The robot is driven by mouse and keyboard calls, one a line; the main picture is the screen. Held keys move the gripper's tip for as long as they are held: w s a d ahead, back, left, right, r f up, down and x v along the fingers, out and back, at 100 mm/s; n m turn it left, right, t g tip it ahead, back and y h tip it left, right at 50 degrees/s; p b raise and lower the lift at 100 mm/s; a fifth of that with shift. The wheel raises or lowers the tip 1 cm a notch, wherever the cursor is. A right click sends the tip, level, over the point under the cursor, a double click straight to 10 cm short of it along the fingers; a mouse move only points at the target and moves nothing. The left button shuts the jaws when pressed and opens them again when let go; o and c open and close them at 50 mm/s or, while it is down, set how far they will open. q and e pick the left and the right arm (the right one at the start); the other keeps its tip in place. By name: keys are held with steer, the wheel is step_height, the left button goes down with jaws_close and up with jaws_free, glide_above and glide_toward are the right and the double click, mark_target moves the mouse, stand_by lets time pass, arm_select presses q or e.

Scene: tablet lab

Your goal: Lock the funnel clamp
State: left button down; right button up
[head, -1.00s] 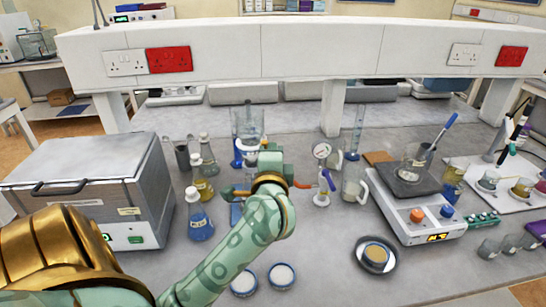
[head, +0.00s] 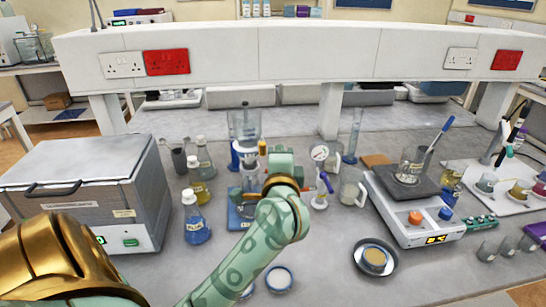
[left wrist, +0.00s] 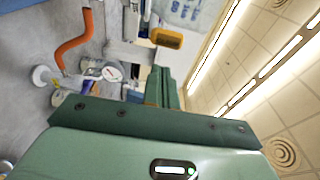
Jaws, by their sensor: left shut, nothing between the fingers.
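The glass funnel (head: 244,124) stands upright on the filter apparatus, over a blue base (head: 238,216), behind and left of my left gripper (head: 280,158). A small yellow-orange part (head: 262,147), which looks like the clamp's lever, shows just left of the gripper. In the left wrist view the same yellow-orange part (left wrist: 167,38) is beyond the green fingers (left wrist: 165,88), with a gap visible. The left gripper is shut and empty. My wrist and hand hide part of the apparatus in the head view. My right gripper is not in view.
A pressure gauge (head: 320,154) stands close right of the gripper, and an orange hose (left wrist: 75,42) runs near it. Several bottles, including a blue one (head: 195,222), stand left. A jug (head: 351,188) and a hotplate (head: 405,205) stand right. Bench in front is mostly clear.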

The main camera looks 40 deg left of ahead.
arm_select(q)
steer(key=s+a+p+v, duration=0.1)
steer(key=v, duration=0.8)
steer(key=shift+s, duration=0.3)
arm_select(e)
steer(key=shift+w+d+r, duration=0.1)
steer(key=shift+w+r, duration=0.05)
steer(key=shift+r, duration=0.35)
arm_select(q)
steer(key=shift+a, duration=0.1)
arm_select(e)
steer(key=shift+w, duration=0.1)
arm_select(q)
steer(key=shift+f, duration=0.1)
